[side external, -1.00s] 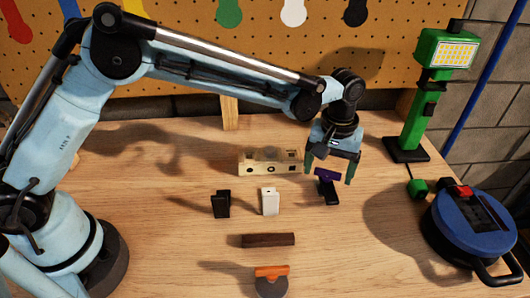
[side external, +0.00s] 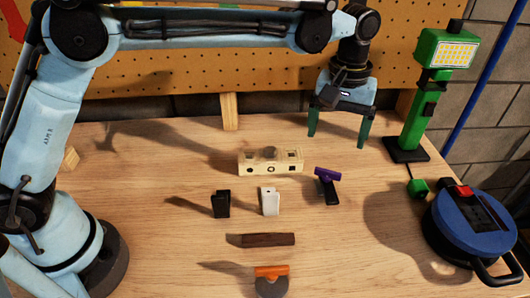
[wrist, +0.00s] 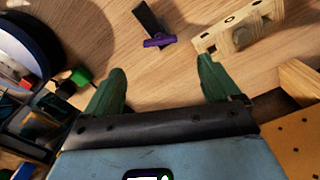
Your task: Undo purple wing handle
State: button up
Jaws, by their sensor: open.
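The purple wing handle (side external: 327,174) sits across the top of a black piece (side external: 329,191) on the table, right of a pale wooden block. Its bar is slightly tilted in the side view. In the wrist view the purple handle (wrist: 160,42) lies beyond my fingertips, on the end of the black piece (wrist: 149,19). My gripper (side external: 337,138) hangs above and behind the handle, clear of it. Its green fingers are spread wide with nothing between them; the open gripper (wrist: 162,68) also shows in the wrist view.
The wooden block (side external: 257,170) with holes stands left of the handle. A black piece (side external: 220,204), a white piece (side external: 269,201), a brown bar (side external: 267,240) and an orange-handled scraper (side external: 271,273) lie nearer. A green work lamp (side external: 413,125) and blue cable reel (side external: 468,228) stand right.

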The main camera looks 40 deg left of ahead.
jog(key=shift+r, duration=0.9)
jog(key=s+a+r+m+t, duration=0.1)
jog(key=s+a+r+t, duration=0.15)
jog(key=a, duration=0.35)
jog(key=s+a+r+m+t, duration=0.1)
jog(key=s+a+r, duration=0.1)
jog(key=s+a, duration=0.35)
jog(key=s+a+f+m+t, duration=0.2)
jog(key=s+a+f, duration=0.4)
jog(key=s+a, duration=0.3)
jog(key=shift+a+t, duration=0.7)
jog(key=shift+t, duration=0.15)
